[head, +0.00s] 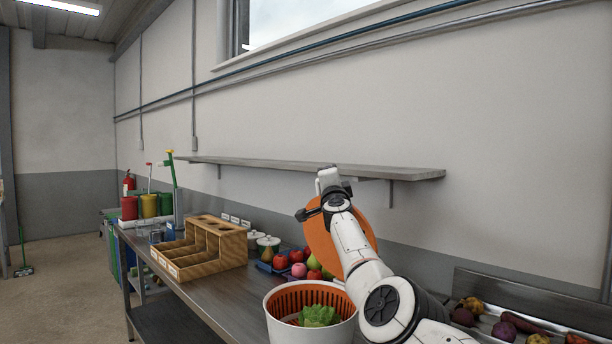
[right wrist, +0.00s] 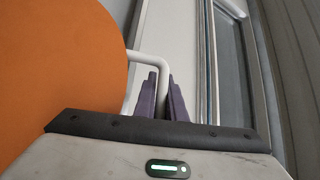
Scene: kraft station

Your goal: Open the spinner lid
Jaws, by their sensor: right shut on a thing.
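The salad spinner bowl (head: 311,331) is white outside with an orange slotted basket inside. It stands uncovered on the counter at the bottom centre of the head view, with green lettuce (head: 319,316) in it. The orange round lid (head: 317,240) is up in the air above and behind the bowl, tilted on edge, partly behind my right arm. In the right wrist view the lid (right wrist: 60,70) fills the left side, and its white handle (right wrist: 150,58) runs between the purple fingers of my right gripper (right wrist: 162,95), which is shut on it. My left gripper is not in view.
A wooden divided box (head: 208,245) stands on the counter (head: 200,292) to the left. Apples and other fruit (head: 298,268) lie behind the bowl. A tray of vegetables (head: 490,325) is at the right. A wall shelf (head: 300,166) runs behind the raised lid.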

